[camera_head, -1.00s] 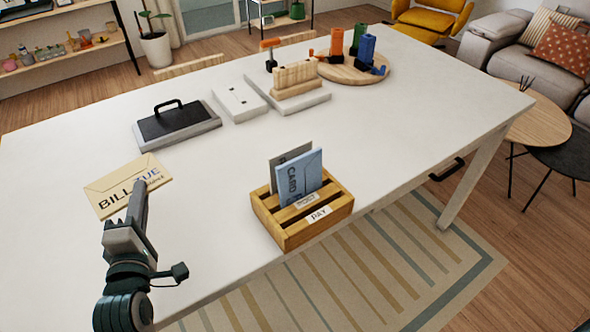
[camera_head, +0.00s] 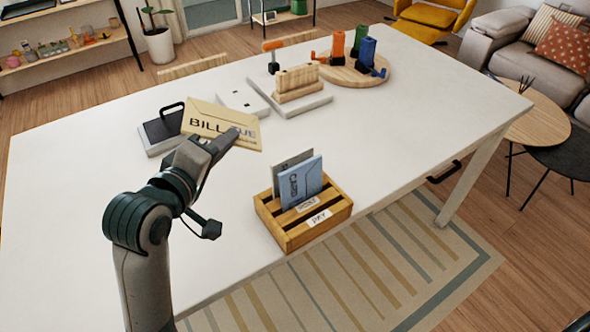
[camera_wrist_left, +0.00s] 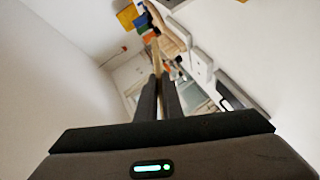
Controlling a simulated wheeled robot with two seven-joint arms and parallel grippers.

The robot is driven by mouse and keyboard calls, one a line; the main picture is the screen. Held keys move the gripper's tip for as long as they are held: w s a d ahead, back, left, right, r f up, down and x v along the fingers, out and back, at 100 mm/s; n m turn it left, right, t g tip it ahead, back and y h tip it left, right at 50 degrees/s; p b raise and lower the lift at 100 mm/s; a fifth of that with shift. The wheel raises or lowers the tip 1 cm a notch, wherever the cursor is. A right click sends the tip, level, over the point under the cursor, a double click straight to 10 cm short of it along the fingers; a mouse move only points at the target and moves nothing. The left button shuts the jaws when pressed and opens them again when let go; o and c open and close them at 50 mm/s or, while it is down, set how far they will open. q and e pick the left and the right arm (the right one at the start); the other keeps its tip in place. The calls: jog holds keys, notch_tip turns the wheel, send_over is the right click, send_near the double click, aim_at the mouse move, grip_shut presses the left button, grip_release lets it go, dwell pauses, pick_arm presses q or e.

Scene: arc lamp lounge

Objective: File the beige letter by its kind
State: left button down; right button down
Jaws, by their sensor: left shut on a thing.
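The beige letter (camera_head: 218,112), marked "BILL" and a second word partly covered by my finger, is raised above the white table. My left gripper (camera_head: 230,137) is shut on its lower right edge. In the left wrist view the fingers (camera_wrist_left: 158,98) are together, with a thin strip of the letter (camera_wrist_left: 156,58) beyond them. The wooden letter rack (camera_head: 332,213) stands at the table's near edge, to the right of and nearer than the letter. Its front label reads "PAY"; a label behind is hard to read. A blue "CARD" envelope (camera_head: 302,181) and a grey one (camera_head: 279,172) stand in it.
Behind the letter are a black-handled block (camera_head: 158,130) and a white box (camera_head: 240,98). Farther back are a board (camera_head: 305,105) with wooden pieces and a round tray (camera_head: 345,76) with coloured items. The table between letter and rack is clear.

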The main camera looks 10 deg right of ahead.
pick_arm(q)
jog(key=s+d+r+m+g+h+p, duration=0.1)
jog(key=s+d+m+g+p, duration=0.15)
jog(key=d+m, duration=0.3)
jog(key=s+d+r+m+g+h+p, duration=0.1)
jog(key=d+r+m+g, duration=0.15)
jog(key=d+m, duration=0.3)
jog(key=s+f+m+g+h+p, duration=0.1)
jog(key=s+f+m+g+p, duration=0.2)
jog(key=f+m, duration=0.4)
jog(key=s+m+p, duration=0.1)
jog(key=s+m, duration=0.1)
jog(key=shift+s+d+f+m+g, duration=0.15)
jog(key=shift+s+d+m+g, duration=0.1)
jog(key=shift+m+g, duration=0.15)
jog(key=shift+a+f+b, duration=0.1)
jog(key=shift+f+b, duration=0.9)
jog(key=shift+f, duration=1.85)
